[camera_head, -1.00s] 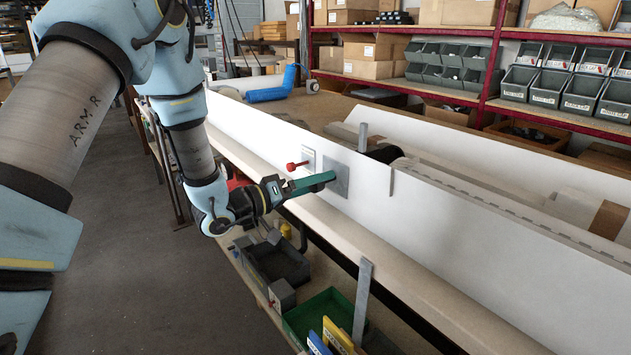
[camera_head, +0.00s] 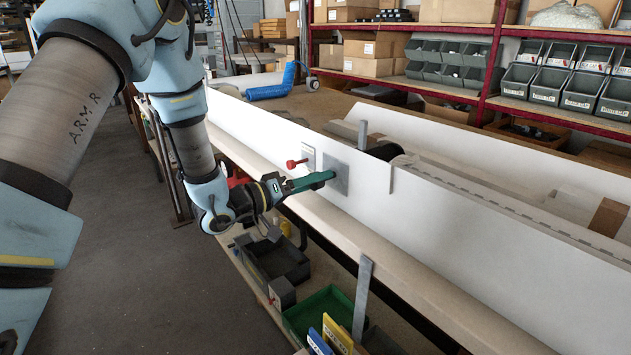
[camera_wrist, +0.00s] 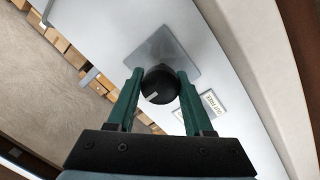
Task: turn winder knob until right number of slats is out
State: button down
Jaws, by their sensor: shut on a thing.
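The winder knob (camera_wrist: 160,85) is round and black with a pale mark on its face. It stands out from a grey metal plate (camera_head: 337,178) on the white panel. My gripper (camera_wrist: 160,92) has its two green fingers on either side of the knob, shut on it.
A red-knobbed lever (camera_head: 292,164) on a small plate sits just left of my gripper. A label plate (camera_wrist: 213,103) shows near the right finger in the wrist view. A grey metal upright (camera_head: 362,300) and bins (camera_head: 320,308) are below the bench edge.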

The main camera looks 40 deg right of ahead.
jog(key=shift+f+m+b, duration=0.15)
jog(key=shift+m+b, duration=0.25)
jog(key=shift+b, duration=0.05)
jog(key=m+b, duration=0.2)
jog(key=b, duration=0.1)
jog(key=shift+w+f+m, duration=0.1)
jog(key=shift+m, duration=0.3)
jog(key=m+b, duration=0.3)
jog(key=shift+m+y+b, duration=0.3)
jog(key=shift+b, duration=0.05)
jog(key=m+b, duration=0.3)
jog(key=shift+t, duration=0.4)
jog(key=shift+m+b, duration=1.1)
jog(key=shift+b, duration=0.35)
jog(key=shift+r, duration=0.25)
jog(key=shift+c, duration=1.6)
grip_release()
